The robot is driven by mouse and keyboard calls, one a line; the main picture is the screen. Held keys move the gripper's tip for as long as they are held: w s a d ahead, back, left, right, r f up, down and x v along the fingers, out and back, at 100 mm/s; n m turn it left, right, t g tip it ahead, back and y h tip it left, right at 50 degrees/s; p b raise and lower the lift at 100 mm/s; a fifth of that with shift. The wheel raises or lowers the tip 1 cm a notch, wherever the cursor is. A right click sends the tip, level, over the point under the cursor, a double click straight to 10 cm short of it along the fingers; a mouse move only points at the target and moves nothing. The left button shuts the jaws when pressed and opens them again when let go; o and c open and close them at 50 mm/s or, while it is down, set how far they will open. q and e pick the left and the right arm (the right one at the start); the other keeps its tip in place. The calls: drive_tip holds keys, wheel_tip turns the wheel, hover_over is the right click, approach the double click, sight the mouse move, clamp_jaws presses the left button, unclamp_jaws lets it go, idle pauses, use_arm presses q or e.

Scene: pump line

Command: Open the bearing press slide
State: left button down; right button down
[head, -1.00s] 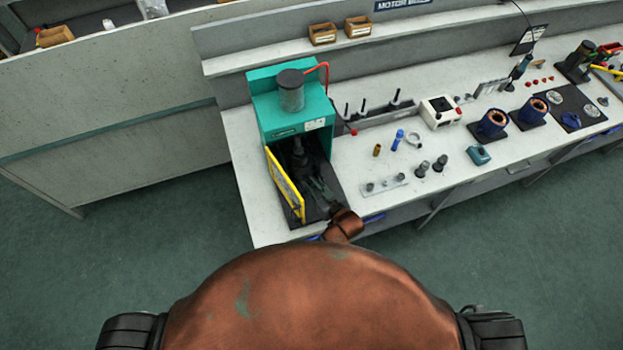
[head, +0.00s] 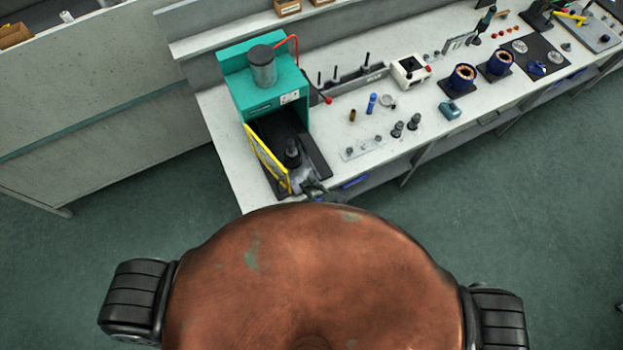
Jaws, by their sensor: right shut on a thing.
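The bearing press (head: 262,95) is a teal housing with a grey cylinder on top, at the left end of the bench. Its yellow-framed guard (head: 268,158) stands open on the left side. The press slide (head: 303,178) is out at the front of the dark base, with a dark upright part (head: 291,153) on it. My right gripper (head: 311,186) is shut at the slide's front edge. The exact grip is small and partly hidden by my own body. My left gripper is not in view.
Right of the press stand a metal strip with small pegs (head: 362,148), dark cylindrical parts (head: 413,122), a white box (head: 409,71) and copper-wound stators (head: 462,77). The floor before the bench is clear.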

drive_tip(key=shift+s+d, duration=0.1)
drive_tip(key=shift+s, duration=0.1)
drive_tip(key=c, duration=1.7)
unclamp_jaws()
drive_tip(key=shift+c, duration=0.2)
drive_tip(key=shift+s+d, duration=0.1)
drive_tip(key=shift+d, duration=0.05)
drive_tip(key=v, duration=1.1)
drive_tip(key=shift+s+d+r, duration=0.15)
drive_tip(key=shift+s+d, duration=0.05)
drive_tip(key=shift+s, duration=0.05)
